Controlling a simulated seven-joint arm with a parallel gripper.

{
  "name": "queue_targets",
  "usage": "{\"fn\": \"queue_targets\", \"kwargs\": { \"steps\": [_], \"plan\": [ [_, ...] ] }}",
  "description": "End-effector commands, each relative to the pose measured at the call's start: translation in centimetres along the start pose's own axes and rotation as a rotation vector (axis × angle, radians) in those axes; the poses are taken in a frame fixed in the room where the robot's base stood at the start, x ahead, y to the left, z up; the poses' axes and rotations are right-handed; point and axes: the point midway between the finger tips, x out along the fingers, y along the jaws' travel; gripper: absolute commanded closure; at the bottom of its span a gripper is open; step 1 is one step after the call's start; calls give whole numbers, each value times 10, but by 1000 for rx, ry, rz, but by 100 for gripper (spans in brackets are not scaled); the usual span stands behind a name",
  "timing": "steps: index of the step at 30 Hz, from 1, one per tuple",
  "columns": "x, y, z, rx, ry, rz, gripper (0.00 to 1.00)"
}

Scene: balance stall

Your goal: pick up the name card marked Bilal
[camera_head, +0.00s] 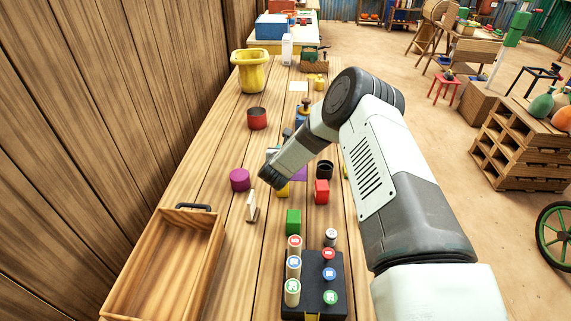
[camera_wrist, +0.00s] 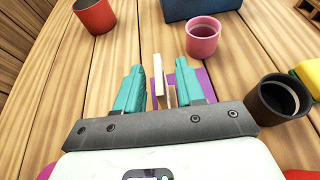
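In the wrist view, my gripper (camera_wrist: 160,88) has two teal fingers standing apart. A thin, pale wooden card (camera_wrist: 158,76) stands upright between them, seen nearly edge-on, with a visible gap to each finger. Its marking does not show. A purple flat piece (camera_wrist: 206,84) lies at its right. In the head view, my arm hides my fingers and this card. Another small upright card (camera_head: 252,206) stands nearer, left of the green block; I cannot read its marking, so I cannot tell which card is Bilal's.
A black cup (camera_wrist: 285,97), a pink cup (camera_wrist: 203,36) and a red cup (camera_wrist: 94,14) stand around my gripper. A purple cylinder (camera_head: 240,180), red block (camera_head: 321,192) and green block (camera_head: 293,222) stand nearer. A wooden tray (camera_head: 212,216) and a dark stamp rack (camera_head: 312,262) are in front.

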Motion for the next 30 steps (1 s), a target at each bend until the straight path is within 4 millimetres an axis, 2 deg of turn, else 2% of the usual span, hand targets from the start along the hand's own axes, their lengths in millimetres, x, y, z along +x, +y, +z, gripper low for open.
{"fn": "queue_targets", "kwargs": {
  "steps": [3,9,17,30],
  "plan": [
    [6,0,0,-1,0,1,62],
    [7,0,0,-1,0,1,62],
    [6,0,0,-1,0,1,100],
    [6,0,2,0,-1,1,100]
  ]
}}
